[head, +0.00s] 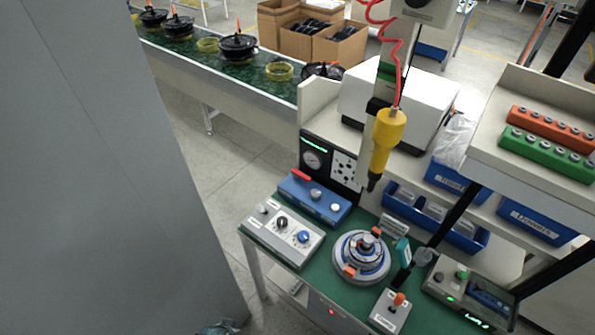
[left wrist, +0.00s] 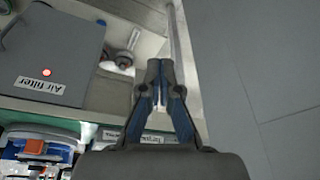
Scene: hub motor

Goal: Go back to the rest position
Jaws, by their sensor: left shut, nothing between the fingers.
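My left gripper (left wrist: 160,72) shows in the left wrist view. Its two blue-and-grey fingers are closed together at the tips, with nothing between them. It is beside a shelf with a grey box labelled "Air filter" (left wrist: 55,55). In the head view no gripper can be clearly made out. A small dark bluish shape sits at the bottom edge, too cut off to identify. My right gripper is not in view. The hub motor (head: 361,258) sits in a round blue-and-white fixture on the green-topped workbench (head: 345,222).
A large grey panel (head: 90,170) fills the left side of the head view and stands close to my left gripper (left wrist: 260,80). A yellow screwdriver (head: 387,140) hangs over the bench. Control boxes (head: 283,236) line the bench. A conveyor (head: 190,55) runs behind; open floor lies between.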

